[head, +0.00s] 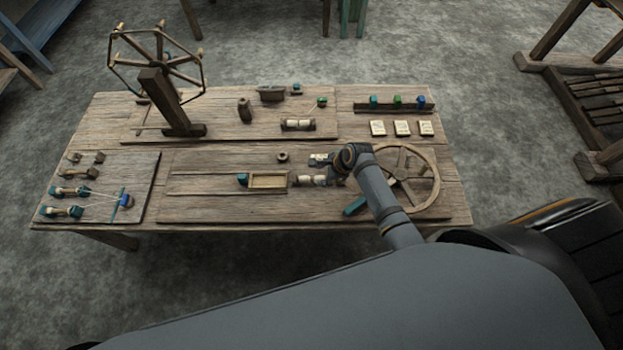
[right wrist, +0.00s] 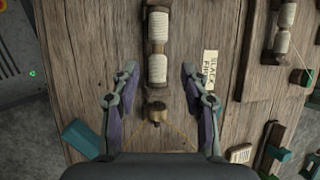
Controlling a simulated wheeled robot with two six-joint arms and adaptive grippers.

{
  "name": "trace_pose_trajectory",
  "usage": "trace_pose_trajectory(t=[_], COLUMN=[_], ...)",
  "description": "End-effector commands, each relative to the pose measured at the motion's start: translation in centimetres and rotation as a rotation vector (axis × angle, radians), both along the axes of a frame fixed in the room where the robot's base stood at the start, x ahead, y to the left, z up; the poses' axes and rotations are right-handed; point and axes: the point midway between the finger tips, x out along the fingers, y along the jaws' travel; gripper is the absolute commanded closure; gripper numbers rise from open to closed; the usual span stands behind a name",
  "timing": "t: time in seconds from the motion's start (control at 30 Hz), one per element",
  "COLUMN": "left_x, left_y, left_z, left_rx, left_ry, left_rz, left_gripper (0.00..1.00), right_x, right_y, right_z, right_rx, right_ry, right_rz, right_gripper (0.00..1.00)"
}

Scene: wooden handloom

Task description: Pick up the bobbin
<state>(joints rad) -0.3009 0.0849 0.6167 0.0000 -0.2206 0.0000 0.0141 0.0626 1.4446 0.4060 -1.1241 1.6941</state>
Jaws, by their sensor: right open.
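A bobbin wound with white thread (right wrist: 157,69) lies on the wooden board, in line with a second white winding (right wrist: 157,26) on the same dark wooden piece. It also shows in the head view (head: 307,180), partly hidden by my gripper. My right gripper (right wrist: 159,71) is open, its fingertips on either side of the near white winding, with nothing held. I cannot tell the height of the tips above it. The gripper also shows in the head view (head: 325,168) over the table's front middle. My left gripper is not in view.
A spoked wheel (head: 405,178) stands right of the gripper, and a teal block (right wrist: 80,138) lies at lower left in the wrist view. A small tray (head: 268,181) sits left of the bobbin. A tall skein winder (head: 160,85) stands at back left.

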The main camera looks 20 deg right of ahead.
Motion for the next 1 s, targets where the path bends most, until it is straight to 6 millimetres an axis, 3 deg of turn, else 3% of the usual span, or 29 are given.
trace_pose_trajectory(t=[0.1, 0.23, 0.53, 0.83, 1.0], left_x=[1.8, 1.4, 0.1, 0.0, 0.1], left_y=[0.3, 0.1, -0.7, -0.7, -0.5], left_z=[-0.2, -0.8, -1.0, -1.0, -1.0], left_rx=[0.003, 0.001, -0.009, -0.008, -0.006], left_ry=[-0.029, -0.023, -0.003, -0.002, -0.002], left_rz=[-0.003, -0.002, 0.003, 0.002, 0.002], left_gripper=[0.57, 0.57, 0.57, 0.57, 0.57], right_x=[0.5, 1.1, 1.4, 1.3, 1.3], right_y=[0.9, 1.5, 1.7, 1.7, 1.7], right_z=[-1.9, -3.8, -4.3, -4.3, -4.3], right_rx=[0.004, 0.002, 0.000, 0.000, 0.000], right_ry=[0.003, 0.002, 0.001, 0.001, 0.001], right_rz=[0.000, 0.000, 0.001, 0.000, 0.000], right_gripper=[0.55, 0.55, 0.55, 0.95, 0.98])
